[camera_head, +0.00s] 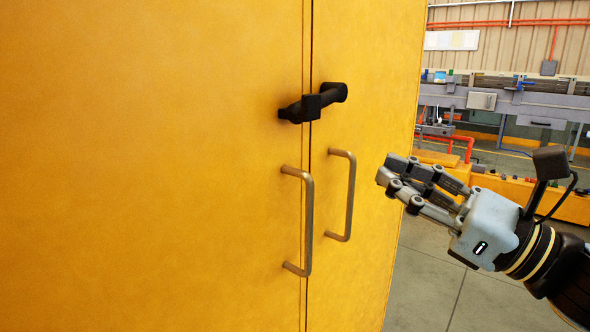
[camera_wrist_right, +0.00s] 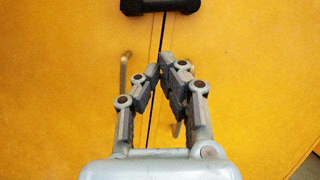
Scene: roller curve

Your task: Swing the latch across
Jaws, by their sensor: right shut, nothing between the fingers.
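A black latch (camera_head: 312,104) lies across the seam between the two doors of a yellow cabinet (camera_head: 150,160), above the handles. It tilts slightly, with its right end higher. In the right wrist view the latch (camera_wrist_right: 160,6) shows at the top edge, partly cut off. My right gripper (camera_head: 384,170) is to the right of the latch and lower, in front of the right door, apart from both. In the right wrist view its fingertips (camera_wrist_right: 163,64) come together with nothing between them. My left gripper is not in view.
Two metal bar handles, the left one (camera_head: 309,222) and the right one (camera_head: 351,195), stick out from the doors below the latch. Grey floor (camera_head: 425,290) is open to the right of the cabinet. A conveyor line (camera_head: 500,97) stands farther back.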

